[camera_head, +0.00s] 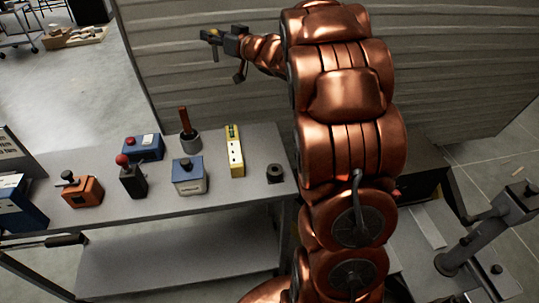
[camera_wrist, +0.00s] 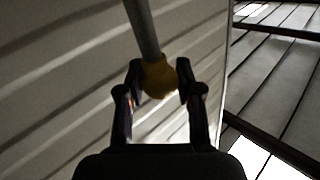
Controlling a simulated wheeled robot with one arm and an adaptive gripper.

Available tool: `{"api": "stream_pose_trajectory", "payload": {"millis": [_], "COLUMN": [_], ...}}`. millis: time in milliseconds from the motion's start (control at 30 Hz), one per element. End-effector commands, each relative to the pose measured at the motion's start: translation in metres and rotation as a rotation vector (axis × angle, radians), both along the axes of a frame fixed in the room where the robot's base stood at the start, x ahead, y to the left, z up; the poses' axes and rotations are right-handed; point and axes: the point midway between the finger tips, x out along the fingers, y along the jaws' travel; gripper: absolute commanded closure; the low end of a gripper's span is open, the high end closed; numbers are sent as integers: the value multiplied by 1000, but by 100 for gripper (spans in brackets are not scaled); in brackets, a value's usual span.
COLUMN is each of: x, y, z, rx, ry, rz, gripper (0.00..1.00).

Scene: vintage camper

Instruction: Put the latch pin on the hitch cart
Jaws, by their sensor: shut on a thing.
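My gripper (camera_head: 213,38) is at the end of my copper arm, raised in front of the ribbed wall and above the far edge of the bench. In the wrist view its two dark fingers (camera_wrist: 158,88) are shut on the yellow knob of the latch pin (camera_wrist: 161,77). The pin's grey rod runs up and out of that picture. In the head view the pin (camera_head: 215,54) is small and hangs below the fingers. A dark grey frame with a post (camera_head: 470,245) stands at the lower right. I cannot tell whether it is the hitch cart.
The grey bench (camera_head: 235,190) holds several things: an orange box (camera_head: 82,192), a blue-and-white box (camera_head: 190,177), a yellow block (camera_head: 235,155), a cup with a brown handle (camera_head: 190,142) and a dark ring (camera_head: 275,174). Its front strip is bare. My arm hides the middle.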

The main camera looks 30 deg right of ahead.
Motion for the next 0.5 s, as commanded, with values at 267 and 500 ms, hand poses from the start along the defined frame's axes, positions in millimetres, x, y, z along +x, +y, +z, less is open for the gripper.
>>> {"api": "stream_pose_trajectory", "payload": {"millis": [267,500], "x": [-53,-108], "y": [-47,-77], "z": [-78,-141], "rx": [2,4], "ry": [0,-1], "rz": [126,229], "gripper": [100,100]}}
